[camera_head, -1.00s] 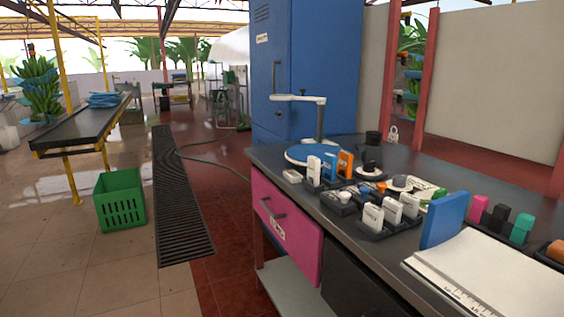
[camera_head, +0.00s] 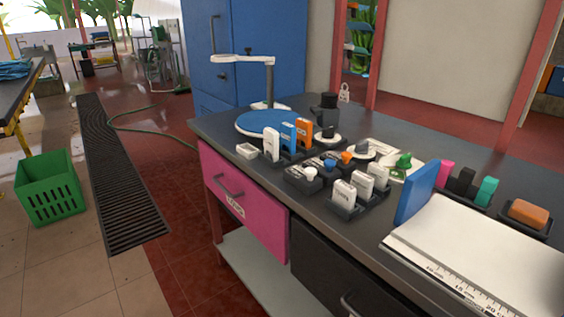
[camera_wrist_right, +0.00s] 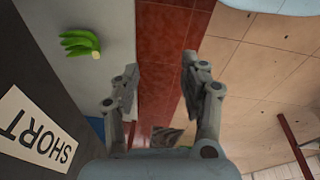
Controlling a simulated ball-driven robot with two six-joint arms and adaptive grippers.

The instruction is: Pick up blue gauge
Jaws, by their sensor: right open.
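A blue upright block (camera_head: 288,135), which looks like the blue gauge, stands in a dark holder on the workbench in the head view. It is between a white block (camera_head: 271,146) and an orange block (camera_head: 304,133). Its lower part is partly hidden by the holder. My right gripper (camera_wrist_right: 158,78) shows only in the right wrist view. Its fingers are apart with nothing between them, above a tiled floor and away from the blue block. My left gripper is not in view.
The dark workbench (camera_head: 222,128) also holds several white blocks in a rack, a blue round plate (camera_head: 262,122), a taller blue panel (camera_head: 416,192) and a white ruled board (camera_head: 480,250). A green crate (camera_head: 50,190) stands on the floor. Green bananas (camera_wrist_right: 80,43) show in the wrist view.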

